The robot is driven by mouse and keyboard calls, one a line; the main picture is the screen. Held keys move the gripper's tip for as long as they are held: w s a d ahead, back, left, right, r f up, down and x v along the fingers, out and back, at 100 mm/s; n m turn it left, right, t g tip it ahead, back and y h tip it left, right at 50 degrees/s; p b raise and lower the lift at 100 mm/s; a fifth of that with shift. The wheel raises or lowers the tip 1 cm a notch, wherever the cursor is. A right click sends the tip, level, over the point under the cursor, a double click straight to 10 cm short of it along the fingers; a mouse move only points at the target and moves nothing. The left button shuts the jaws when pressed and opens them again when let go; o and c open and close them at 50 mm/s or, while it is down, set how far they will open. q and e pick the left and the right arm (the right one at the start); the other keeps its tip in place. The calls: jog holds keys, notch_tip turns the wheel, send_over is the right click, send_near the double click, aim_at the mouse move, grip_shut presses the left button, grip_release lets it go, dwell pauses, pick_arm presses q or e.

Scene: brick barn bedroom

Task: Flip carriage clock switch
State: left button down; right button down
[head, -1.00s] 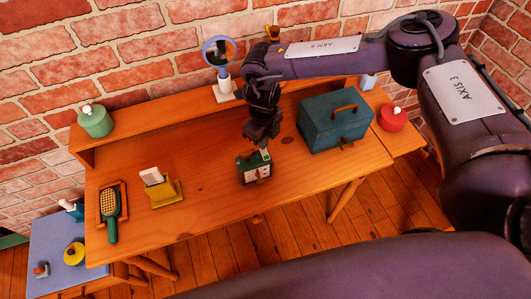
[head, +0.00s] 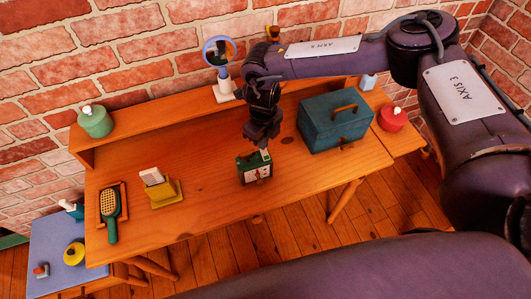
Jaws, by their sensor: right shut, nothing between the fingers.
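A small green carriage clock (head: 249,172) stands on the wooden desk (head: 215,200) near its front edge, with a pale face on its front side. My right gripper (head: 264,146) reaches down from the right arm and is shut, just above and behind the top of the clock. A small whitish piece (head: 265,155) shows at the clock's top right, right below the fingers. I cannot tell whether the fingers touch it. The switch itself is too small to make out clearly. My left gripper is not in view.
A blue toolbox (head: 325,130) stands to the right of the clock. A yellow card holder (head: 166,194) and a green brush (head: 111,215) lie to the left. A round mirror (head: 219,50) stands on the back shelf. The desk between card holder and clock is clear.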

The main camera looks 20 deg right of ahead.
jog(key=shift+f+b, duration=0.8)
jog(key=shift+f, duration=0.15)
dwell(0.8)
jog(key=shift+r, duration=0.15)
jog(key=shift+r+p, duration=2.6)
jog(key=shift+r, duration=0.85)
